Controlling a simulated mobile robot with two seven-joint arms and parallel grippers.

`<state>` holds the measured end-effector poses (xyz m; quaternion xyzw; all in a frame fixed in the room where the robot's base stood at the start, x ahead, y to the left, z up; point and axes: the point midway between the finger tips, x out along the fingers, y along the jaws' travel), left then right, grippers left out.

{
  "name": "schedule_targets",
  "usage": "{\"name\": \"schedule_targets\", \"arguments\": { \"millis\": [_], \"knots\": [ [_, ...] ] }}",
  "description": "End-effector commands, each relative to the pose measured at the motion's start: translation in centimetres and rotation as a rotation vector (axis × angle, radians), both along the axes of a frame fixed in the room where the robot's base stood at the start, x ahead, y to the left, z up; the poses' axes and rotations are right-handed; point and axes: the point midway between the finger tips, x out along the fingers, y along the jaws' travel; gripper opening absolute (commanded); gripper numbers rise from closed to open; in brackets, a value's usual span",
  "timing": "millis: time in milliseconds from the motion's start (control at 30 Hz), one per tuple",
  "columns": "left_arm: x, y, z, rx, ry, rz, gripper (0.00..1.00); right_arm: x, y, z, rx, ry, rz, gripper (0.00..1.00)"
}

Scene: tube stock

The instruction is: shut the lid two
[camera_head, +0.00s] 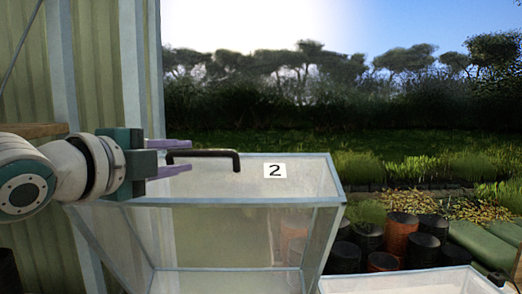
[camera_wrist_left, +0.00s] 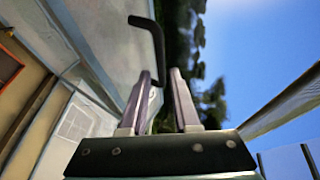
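The clear, pale-framed lid two (camera_head: 305,180) bears a white label with a black 2 and stands well above the rim of the neighbouring bin, so it looks raised. Its dark bar handle (camera_head: 215,153) is at the upper left of the lid. My left gripper (camera_head: 184,158) reaches in from the left, its two purple fingers apart. The near end of the handle lies at the gap between them; whether they touch it I cannot tell. My right gripper is not in view.
A greenish ribbed wall with pale posts (camera_head: 95,60) stands close on the left. A neighbouring pale bin (camera_head: 400,283) shows at the bottom right. Several black and orange cylinders (camera_head: 399,233) stand behind it. Grass and trees lie beyond.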

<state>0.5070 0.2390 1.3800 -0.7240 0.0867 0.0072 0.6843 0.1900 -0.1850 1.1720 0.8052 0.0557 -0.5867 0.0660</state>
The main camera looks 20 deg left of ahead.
Motion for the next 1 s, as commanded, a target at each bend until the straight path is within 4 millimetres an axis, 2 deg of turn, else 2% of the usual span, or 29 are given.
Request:
{"name": "schedule_targets", "arguments": {
  "millis": [200,400,600,867,1000],
  "knots": [
    [3.5,-0.5,-0.2,-0.003,0.0,0.0,0.3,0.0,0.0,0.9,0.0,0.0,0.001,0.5],
    [5.5,-0.7,-0.7,-0.002,0.001,0.0,0.3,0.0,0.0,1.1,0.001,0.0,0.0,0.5],
    [6.4,-0.8,-0.8,-0.001,0.0,-0.001,0.3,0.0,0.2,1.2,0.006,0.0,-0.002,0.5],
    [6.4,-0.8,-0.9,-0.001,0.001,-0.001,0.3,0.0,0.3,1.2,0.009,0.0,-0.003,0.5],
    [6.4,-0.8,-0.9,-0.001,0.001,-0.001,0.16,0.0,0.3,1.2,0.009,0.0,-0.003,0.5]
  ]
}}
